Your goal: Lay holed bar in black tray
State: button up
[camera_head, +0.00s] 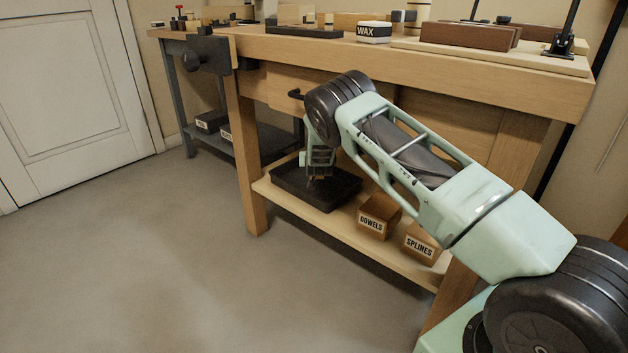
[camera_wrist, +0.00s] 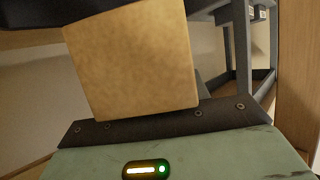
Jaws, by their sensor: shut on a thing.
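The black tray (camera_head: 290,190) lies on the low shelf of the wooden bench, in the head view. My gripper (camera_head: 317,176) is over the tray, pointing down, with its tips low between the tray's walls or just above them; I cannot tell which. It is shut on the holed bar. In the wrist view the bar (camera_wrist: 132,62) shows as a broad, plain tan wooden face in front of the gripper's palm; no hole shows on this side. In the head view the bar is too small and dark to make out. The fingertips are hidden in the wrist view.
Wooden boxes marked DOWELS (camera_head: 372,222) and SPLINES (camera_head: 420,246) stand right of the tray on the shelf (camera_head: 330,226). The bench top (camera_head: 300,47) overhangs the shelf, and a bench leg (camera_head: 247,160) stands to its left. The floor in front is clear.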

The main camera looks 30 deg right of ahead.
jog(key=shift+w+d, duration=0.1)
jog(key=shift+w, duration=0.35)
jog(key=shift+w+d+f, duration=0.1)
jog(key=shift+w+f, duration=0.05)
jog(key=shift+f, duration=0.15)
notch_tip(320, 180, down, 9)
jog(key=b, duration=0.4)
jog(key=shift+f+b, duration=0.1)
jog(key=shift+b, duration=0.3)
jog(key=o, duration=1.2)
jog(key=shift+f, duration=0.15)
